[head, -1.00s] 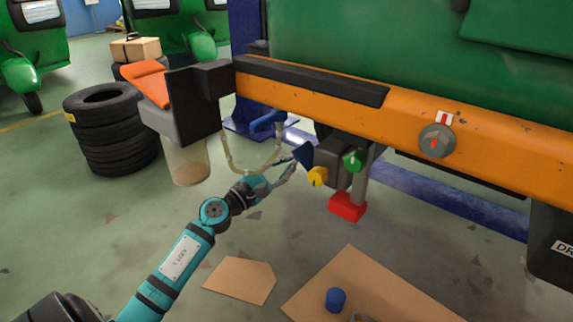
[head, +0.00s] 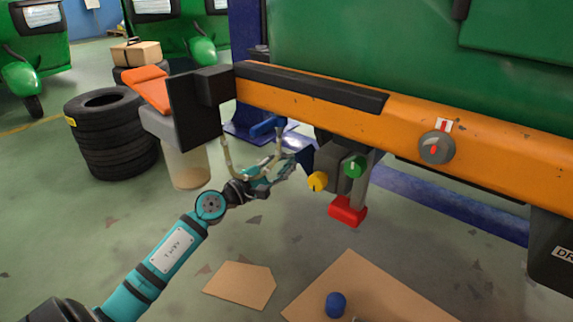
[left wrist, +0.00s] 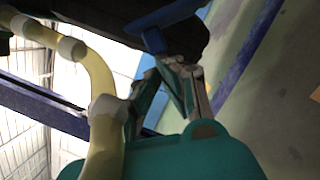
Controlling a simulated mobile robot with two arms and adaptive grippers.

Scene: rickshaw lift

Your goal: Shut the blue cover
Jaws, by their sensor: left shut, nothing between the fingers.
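The blue cover (head: 307,156) is a small dark blue flap on the left side of a grey box under the orange beam. It stands out from the box and looks open. My left gripper (head: 297,161) is shut and empty, its tips close to the flap's left side; I cannot tell whether they touch. In the left wrist view, the shut fingers (left wrist: 182,80) point up at a blue piece (left wrist: 168,18) beside a dark block; I cannot tell whether this is the cover. My right gripper is not in view.
A yellow knob (head: 317,181), green knob (head: 354,167) and red block (head: 347,211) sit by the box. A pale hose (head: 228,155) loops closely around my left gripper. A blue lever (head: 266,126) is above it. Tyres (head: 110,130) stand left; the floor below is mostly open.

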